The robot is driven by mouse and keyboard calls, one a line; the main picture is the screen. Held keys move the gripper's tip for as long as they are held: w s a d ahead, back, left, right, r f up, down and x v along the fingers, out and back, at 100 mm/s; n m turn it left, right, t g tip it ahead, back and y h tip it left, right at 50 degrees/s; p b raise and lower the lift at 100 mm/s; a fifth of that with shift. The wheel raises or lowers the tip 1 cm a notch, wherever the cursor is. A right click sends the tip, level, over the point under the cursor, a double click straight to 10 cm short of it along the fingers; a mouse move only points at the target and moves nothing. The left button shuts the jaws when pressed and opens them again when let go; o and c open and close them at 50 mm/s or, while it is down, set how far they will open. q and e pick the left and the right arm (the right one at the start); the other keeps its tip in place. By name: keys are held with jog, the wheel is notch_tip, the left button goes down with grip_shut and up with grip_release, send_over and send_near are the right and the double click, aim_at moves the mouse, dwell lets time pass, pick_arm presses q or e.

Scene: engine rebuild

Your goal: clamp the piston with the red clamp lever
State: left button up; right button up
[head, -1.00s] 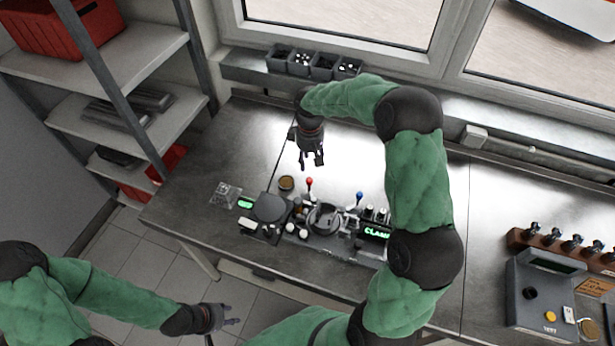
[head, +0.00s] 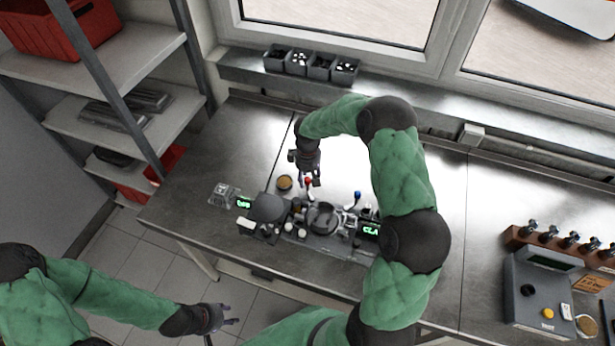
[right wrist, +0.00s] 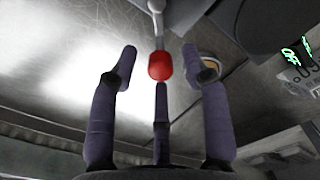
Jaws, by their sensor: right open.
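The red clamp lever (head: 308,182) stands on the left part of the clamp fixture (head: 322,218) on the bench. In the right wrist view its red knob (right wrist: 160,66) lies between the fingers, on a thin metal rod. My right gripper (head: 311,180) is open right at the lever, its fingers (right wrist: 160,85) spread around the knob with gaps on both sides. A piston is not clearly made out in either view; the round fixture opening is small and dark. My left gripper (head: 228,314) hangs apart from the bench at the lower left; its finger opening is too small to judge.
A blue lever (head: 357,196) stands right of the fixture's opening. A green-lit display (head: 370,229) sits further right. A grey test box (head: 540,290) stands far right.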

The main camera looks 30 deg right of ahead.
grip_shut()
jog(key=shift+d, duration=0.1)
jog(key=m+b, duration=0.1)
jog(key=d+m+b, duration=0.1)
jog(key=m, duration=0.1)
jog(key=shift+s+f, duration=0.1)
jog(key=shift+f, duration=0.05)
jog(key=shift+s+d+m+b, duration=0.55)
jog(key=shift+m+b, duration=0.65)
jog(key=shift+m, duration=0.95)
jog(key=shift+s+d+m+b, duration=0.2)
jog(key=shift+s+m+b, duration=0.75)
jog(key=shift+m, duration=1.25)
jog(key=shift+s+d+m+b, duration=0.45)
jog(key=shift+m+b, duration=0.95)
jog(key=shift+m, duration=0.75)
